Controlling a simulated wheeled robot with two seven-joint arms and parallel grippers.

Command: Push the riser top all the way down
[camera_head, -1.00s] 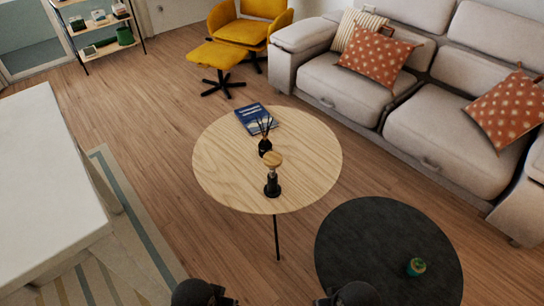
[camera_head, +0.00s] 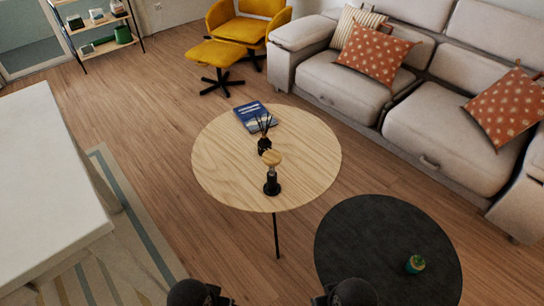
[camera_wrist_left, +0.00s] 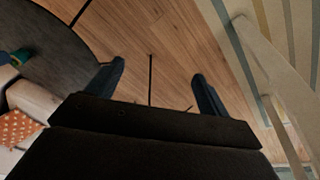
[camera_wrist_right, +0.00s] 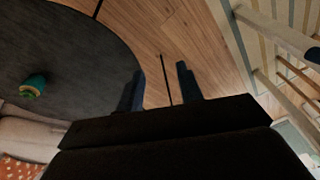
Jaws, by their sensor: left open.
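The riser (camera_head: 272,184) stands upright on the round wooden table, near its front edge. My left gripper (camera_head: 222,300) and right gripper (camera_head: 318,300) are at the bottom edge of the head view, well short of the riser and mostly cut off. In the left wrist view the fingers (camera_wrist_left: 157,72) are apart with nothing between them. In the right wrist view the fingers (camera_wrist_right: 162,72) are also apart and empty. Neither wrist view clearly shows the riser.
On the wooden table (camera_head: 225,165), a black reed diffuser (camera_head: 265,146) stands just behind the riser, with a blue book (camera_head: 256,117) farther back. A dark round table (camera_head: 350,245) with a green jar (camera_head: 415,264) is at front right. A white table (camera_head: 45,180) is at left.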

